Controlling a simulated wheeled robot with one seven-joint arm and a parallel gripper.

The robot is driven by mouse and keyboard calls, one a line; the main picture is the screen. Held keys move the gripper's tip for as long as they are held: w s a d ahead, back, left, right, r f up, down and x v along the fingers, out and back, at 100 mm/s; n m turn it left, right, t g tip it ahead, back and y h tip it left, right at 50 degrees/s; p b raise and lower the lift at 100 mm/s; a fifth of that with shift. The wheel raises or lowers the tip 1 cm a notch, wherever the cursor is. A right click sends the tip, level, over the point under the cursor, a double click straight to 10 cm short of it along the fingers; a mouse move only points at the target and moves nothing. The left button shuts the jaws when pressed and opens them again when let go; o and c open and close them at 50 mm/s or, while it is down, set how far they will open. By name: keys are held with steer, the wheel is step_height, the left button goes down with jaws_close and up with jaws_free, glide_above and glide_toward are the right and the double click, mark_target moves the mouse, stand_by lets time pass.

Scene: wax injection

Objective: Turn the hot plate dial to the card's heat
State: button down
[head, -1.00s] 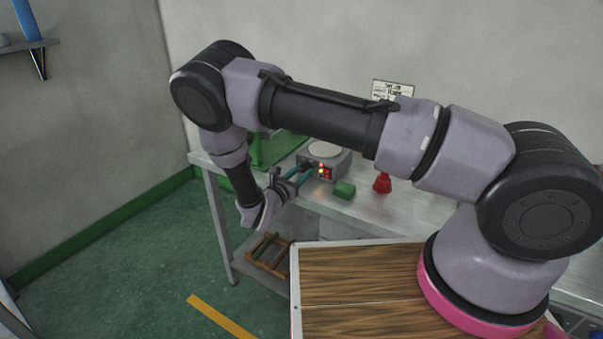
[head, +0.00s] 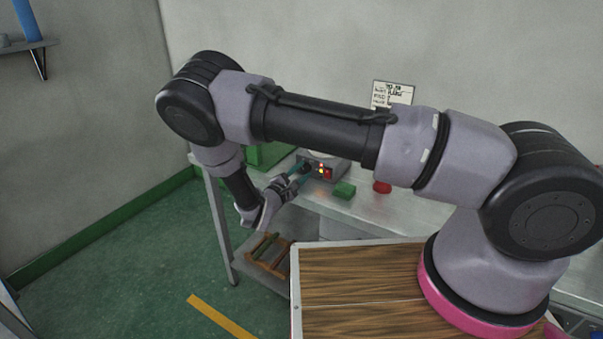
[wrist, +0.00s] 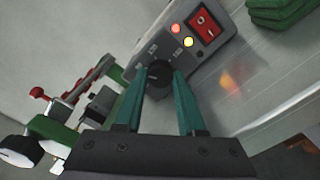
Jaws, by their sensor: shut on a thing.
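A green block (head: 344,190) and a red object (head: 382,187) sit on the bench (head: 372,208) right of the hot plate. A green machine with a red-knobbed lever (wrist: 38,92) is close at left in the wrist view. A wooden rack (head: 268,252) is on the lower shelf.

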steer(key=m, duration=0.5)
steer(key=shift+m, duration=0.3)
steer(key=m, duration=0.5)
steer(key=shift+m, duration=0.4)
steer(key=c, duration=0.5)
jaws_free()
steer(key=shift+s+a, duration=0.1)
steer(key=v, duration=1)
steer(key=shift+s+a, duration=0.15)
steer(key=shift+s, duration=0.15)
steer(key=shift+r, duration=0.1)
